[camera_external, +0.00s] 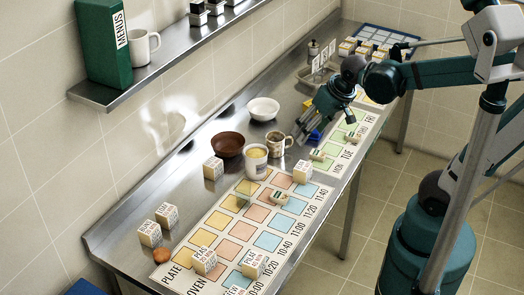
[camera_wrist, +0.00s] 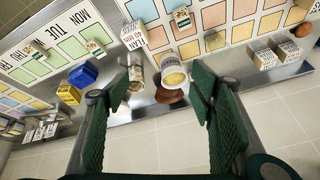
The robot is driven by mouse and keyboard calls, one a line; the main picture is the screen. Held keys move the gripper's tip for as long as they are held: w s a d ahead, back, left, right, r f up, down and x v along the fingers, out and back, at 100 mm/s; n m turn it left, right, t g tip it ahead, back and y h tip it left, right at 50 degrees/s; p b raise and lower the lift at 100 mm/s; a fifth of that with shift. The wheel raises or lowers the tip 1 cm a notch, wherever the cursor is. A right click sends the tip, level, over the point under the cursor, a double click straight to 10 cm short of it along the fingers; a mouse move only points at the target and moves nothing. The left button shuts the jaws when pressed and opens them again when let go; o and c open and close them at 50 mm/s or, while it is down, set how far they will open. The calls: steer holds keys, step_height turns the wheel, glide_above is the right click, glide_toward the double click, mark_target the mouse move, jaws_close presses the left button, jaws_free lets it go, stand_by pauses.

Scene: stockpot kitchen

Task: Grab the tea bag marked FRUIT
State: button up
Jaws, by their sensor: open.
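I cannot read the word FRUIT on anything in either view, so I cannot tell which item is the marked tea bag. A small blue item (camera_wrist: 82,75) and a yellow item (camera_wrist: 68,94) sit on the steel counter, left of my gripper in the wrist view. The blue one shows in the external view (camera_external: 315,134), beside my fingers. Several small labelled pale pieces (camera_wrist: 42,131) stand farther left in the wrist view; their print is too small to read. My gripper (camera_wrist: 160,88) is open and empty above the counter; it also shows in the external view (camera_external: 304,126).
A patterned mug (camera_external: 276,143), a cup with yellow contents (camera_external: 256,162), a brown bowl (camera_external: 228,144) and a white bowl (camera_external: 263,108) stand near my gripper. A coloured chart (camera_external: 215,222) with labelled blocks covers the near counter. A shelf (camera_external: 190,62) overhangs the back.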

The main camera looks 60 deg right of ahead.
steer(key=w+d+f+m+g+p, duration=0.1)
steer(key=w+d+f+m, duration=0.2)
steer(key=d, duration=0.3)
steer(key=w+d+f+m+g+p, duration=0.1)
steer(key=w+d+f+m+g, duration=0.15)
steer(key=d+f, duration=0.2)
steer(key=m+g, duration=0.2)
steer(key=m, duration=0.4)
glide_toward(319, 151)
steer(key=shift+w+a+t+y+p, duration=0.15)
steer(key=shift+a+t+y+p, duration=0.1)
steer(key=shift+y+p, duration=0.15)
steer(key=shift+d+f+m, duration=0.45)
steer(key=shift+d+f, duration=0.05)
steer(key=shift+f, duration=0.05)
steer(key=shift+f, duration=1.25)
steer(key=shift+s+f+b, duration=0.15)
steer(key=shift+f+b, duration=0.05)
steer(key=shift+f, duration=1.1)
steer(key=shift+s+f+b, duration=0.15)
steer(key=shift+s+f, duration=0.05)
steer(key=shift+f, duration=1.1)
